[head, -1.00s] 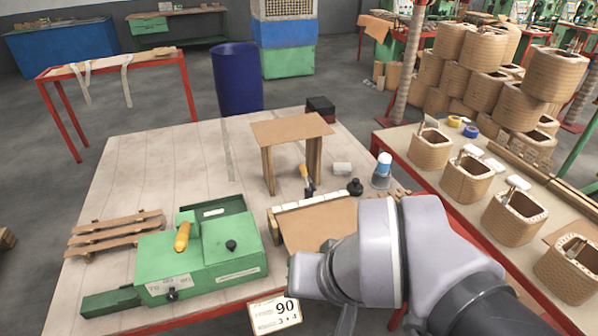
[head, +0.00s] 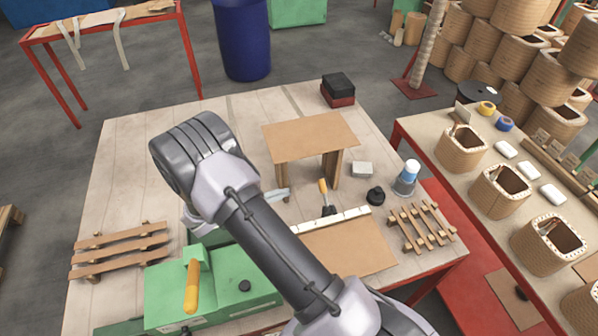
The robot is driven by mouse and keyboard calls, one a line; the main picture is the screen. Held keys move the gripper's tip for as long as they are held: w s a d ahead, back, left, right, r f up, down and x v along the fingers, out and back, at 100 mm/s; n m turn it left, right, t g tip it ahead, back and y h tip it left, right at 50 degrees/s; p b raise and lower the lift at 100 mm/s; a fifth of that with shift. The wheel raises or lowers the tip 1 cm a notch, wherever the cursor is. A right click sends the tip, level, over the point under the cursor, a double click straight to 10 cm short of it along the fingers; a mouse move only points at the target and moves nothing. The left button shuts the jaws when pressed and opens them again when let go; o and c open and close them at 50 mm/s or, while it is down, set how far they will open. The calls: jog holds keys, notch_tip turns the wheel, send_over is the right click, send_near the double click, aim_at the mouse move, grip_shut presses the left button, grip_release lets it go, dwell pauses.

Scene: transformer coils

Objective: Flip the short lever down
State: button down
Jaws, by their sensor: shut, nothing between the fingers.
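A green machine (head: 215,285) stands at the front left of the wooden table. A lever with a yellow handle (head: 192,287) is on its top and points toward the front. A black knob (head: 244,286) sits to the right of it. A second, smaller yellow handle (head: 323,187) on a dark base stands near the brown stand; I cannot tell whether it is a lever. My arm reaches from the lower right up over the machine's back edge and hides part of it. My gripper's fingers are hidden behind the arm.
A brown stand (head: 310,134) is at the table's middle. A red-black box (head: 338,90), a blue-white cup (head: 406,178) and a black knob-like piece (head: 376,195) are to the right. Wooden slats (head: 120,250) lie at the left. The table's back left is clear.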

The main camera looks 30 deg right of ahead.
jog(key=s+d+b, duration=0.2)
jog(key=d, duration=0.7)
jog(key=shift+d+f, duration=0.15)
jog(key=shift+f, duration=0.25)
